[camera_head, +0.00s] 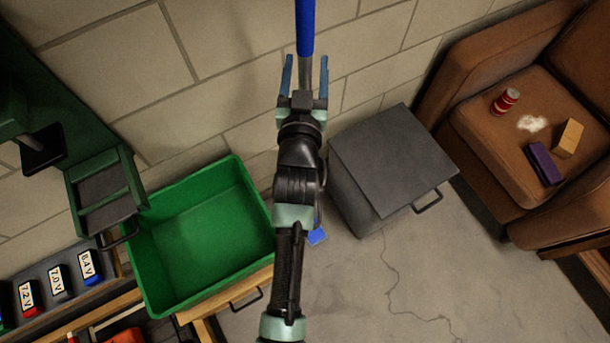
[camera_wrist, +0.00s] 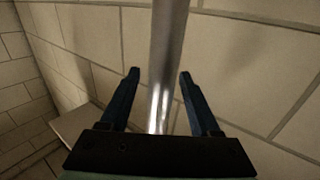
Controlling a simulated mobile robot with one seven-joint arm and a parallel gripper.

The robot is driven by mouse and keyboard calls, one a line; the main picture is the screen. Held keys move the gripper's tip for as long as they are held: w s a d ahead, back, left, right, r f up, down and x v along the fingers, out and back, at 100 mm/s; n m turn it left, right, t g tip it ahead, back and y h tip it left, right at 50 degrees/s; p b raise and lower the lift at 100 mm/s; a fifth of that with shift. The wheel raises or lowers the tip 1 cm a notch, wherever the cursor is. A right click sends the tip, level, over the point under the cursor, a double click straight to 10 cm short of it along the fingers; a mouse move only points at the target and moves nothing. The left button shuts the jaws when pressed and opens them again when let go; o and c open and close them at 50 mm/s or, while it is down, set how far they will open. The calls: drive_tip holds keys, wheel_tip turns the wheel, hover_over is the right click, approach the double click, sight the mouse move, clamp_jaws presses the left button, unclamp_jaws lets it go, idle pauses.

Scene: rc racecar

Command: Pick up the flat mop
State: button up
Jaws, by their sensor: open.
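The flat mop stands upright by the block wall. In the head view its blue handle grip (camera_head: 305,28) shows at the top, with a grey shaft below it. A blue piece (camera_head: 317,236) on the floor, mostly hidden by my arm, looks like its head. My gripper (camera_head: 305,62) is open, with its two blue fingers on either side of the shaft in the picture. In the wrist view the metal shaft (camera_wrist: 164,70) runs down between the fingers of my gripper (camera_wrist: 158,75). I cannot tell whether either finger touches it.
A green bin (camera_head: 200,235) stands left of my arm. A dark grey lidded box (camera_head: 390,165) stands close on the right. A brown armchair (camera_head: 490,130) holds a red can and small blocks. The cracked floor (camera_head: 410,275) at lower right is clear.

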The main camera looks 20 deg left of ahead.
clamp_jaws()
drive_tip(key=shift+r, duration=0.3)
